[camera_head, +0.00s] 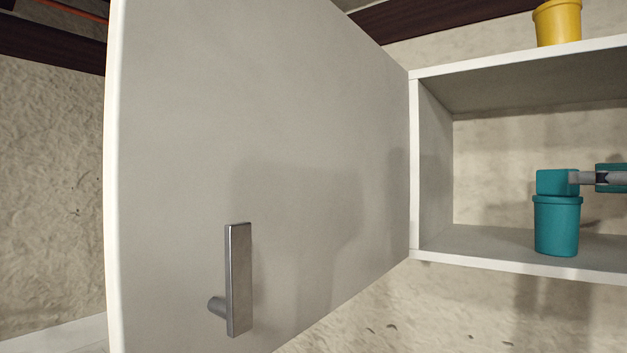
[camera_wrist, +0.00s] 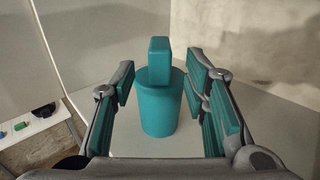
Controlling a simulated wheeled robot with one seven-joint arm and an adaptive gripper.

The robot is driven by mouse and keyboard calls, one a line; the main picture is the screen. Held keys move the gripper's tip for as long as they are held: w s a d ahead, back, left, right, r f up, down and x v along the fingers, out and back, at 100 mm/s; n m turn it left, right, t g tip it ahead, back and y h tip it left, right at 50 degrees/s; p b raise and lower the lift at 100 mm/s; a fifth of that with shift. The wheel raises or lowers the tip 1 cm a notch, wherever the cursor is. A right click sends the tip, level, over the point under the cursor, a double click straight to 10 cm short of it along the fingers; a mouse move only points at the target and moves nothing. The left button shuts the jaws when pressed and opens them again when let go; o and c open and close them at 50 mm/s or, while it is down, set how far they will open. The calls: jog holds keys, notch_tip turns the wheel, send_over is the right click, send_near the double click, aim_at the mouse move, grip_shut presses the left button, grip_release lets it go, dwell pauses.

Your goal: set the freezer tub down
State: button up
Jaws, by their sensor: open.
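The freezer tub, a teal cylinder with a rim (camera_head: 557,228), appears to stand upright on the lower shelf of the open cabinet, near its front edge. In the wrist view the tub (camera_wrist: 159,112) is between the fingers of my gripper (camera_wrist: 164,82). The gripper is open, with visible gaps between its teal pads and the tub on both sides. A teal block (camera_wrist: 159,60) shows at the tub's top; I cannot tell whether it is part of the tub. In the head view my gripper (camera_head: 590,179) comes from the right at the tub's top, partly out of frame.
The cabinet door (camera_head: 300,140), with a metal handle (camera_head: 239,280), stands open on the left. A yellow tub (camera_head: 558,22) stands on the cabinet top (camera_head: 480,62). The lower shelf (camera_head: 480,242) is clear left of the teal tub. A distant surface (camera_wrist: 35,122) holds small items.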

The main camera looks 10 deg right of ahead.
jog(key=s, duration=0.5)
jog(key=w+a+f+n+g+y, duration=0.35)
jog(key=a+f+n, duration=0.45)
jog(key=a, duration=0.4)
jog(key=w+a+f+n+g+y, duration=0.25)
jog(key=a+f+n+g, duration=0.25)
jog(key=a+f+n, duration=0.5)
jog(key=s+a+f+n+g+h, duration=0.2)
jog(key=a+f+n, duration=0.3)
jog(key=n, duration=0.4)
jog(key=s+a+f+n+g+h, duration=0.2)
jog(key=s+a+f+n, duration=0.3)
jog(key=n, duration=0.4)
jog(key=shift+a+f+n+h, duration=0.2)
jog(key=shift+a+n+h, duration=0.2)
jog(key=shift+a, duration=0.1)
jog(key=shift+c, duration=0.2)
